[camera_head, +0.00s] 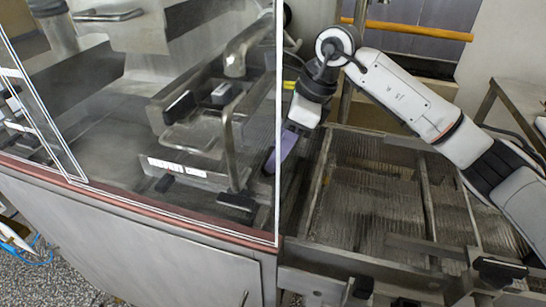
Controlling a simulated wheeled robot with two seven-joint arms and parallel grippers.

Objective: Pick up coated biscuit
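My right arm comes in from the right, and its wrist hangs over the left part of the wire mesh (375,210). My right gripper (272,160) points down and left at the edge of the clear panel. A purple-grey finger shows, partly seen through the panel. The gap between the fingers cannot be made out, nor whether anything is held. I cannot pick out a coated biscuit for certain; the area at the fingertips is partly hidden by the panel frame. My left gripper is not in view.
The machine housing (130,230) with a clear, white-edged panel fills the left. Behind the panel are metal pipes (235,60) and dark blocks (178,107). Metal rails (428,205) cross the mesh. A yellow bar (420,31) runs across the back.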

